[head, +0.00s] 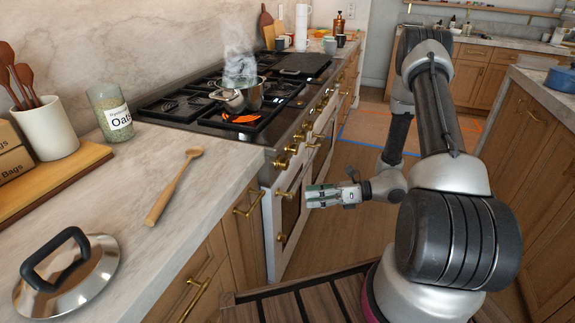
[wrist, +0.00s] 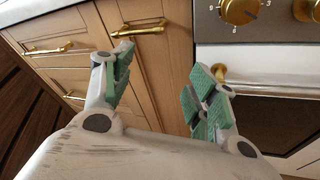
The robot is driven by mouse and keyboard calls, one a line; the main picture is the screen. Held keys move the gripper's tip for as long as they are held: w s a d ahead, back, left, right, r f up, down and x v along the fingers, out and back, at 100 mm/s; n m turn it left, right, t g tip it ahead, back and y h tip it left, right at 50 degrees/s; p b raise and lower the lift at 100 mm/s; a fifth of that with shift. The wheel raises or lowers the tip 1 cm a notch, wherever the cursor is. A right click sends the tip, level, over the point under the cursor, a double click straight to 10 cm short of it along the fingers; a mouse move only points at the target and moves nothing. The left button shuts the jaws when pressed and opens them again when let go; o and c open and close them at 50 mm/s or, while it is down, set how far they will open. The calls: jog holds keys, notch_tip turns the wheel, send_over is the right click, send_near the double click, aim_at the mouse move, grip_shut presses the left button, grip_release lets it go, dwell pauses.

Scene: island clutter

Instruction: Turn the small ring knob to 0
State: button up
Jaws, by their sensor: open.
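Brass knobs (head: 281,162) line the front panel of the range (head: 262,150) in the head view. In the wrist view one brass knob (wrist: 239,11) sits at the top right with printed numbers around it, and another is cut off at the right edge. I cannot tell which knob is the small ring knob, or its setting. My gripper (head: 322,195) is open and empty, in front of the range and lower than the knobs. In the wrist view its green-padded fingers (wrist: 163,68) are spread apart, below and left of the numbered knob, touching nothing visible.
A steaming pot (head: 240,95) stands by a glowing orange burner. The counter (head: 130,185) holds a wooden spoon (head: 172,187), a lid (head: 67,275) and an oats jar (head: 111,112). Brass drawer handles (head: 249,203) and oven handles stick out near my gripper.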

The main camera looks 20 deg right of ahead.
aim_at(288, 164)
jog(key=w+d+r+m+t, duration=0.25)
jog(key=w+m+t, duration=0.35)
jog(key=w, duration=0.4)
jog(key=shift+m+h, duration=0.3)
jog(key=x, duration=0.8)
jog(key=shift+s+a+r, duration=0.2)
jog(key=shift+s+a, duration=0.05)
jog(key=shift+s, duration=0.1)
jog(key=c, duration=1)
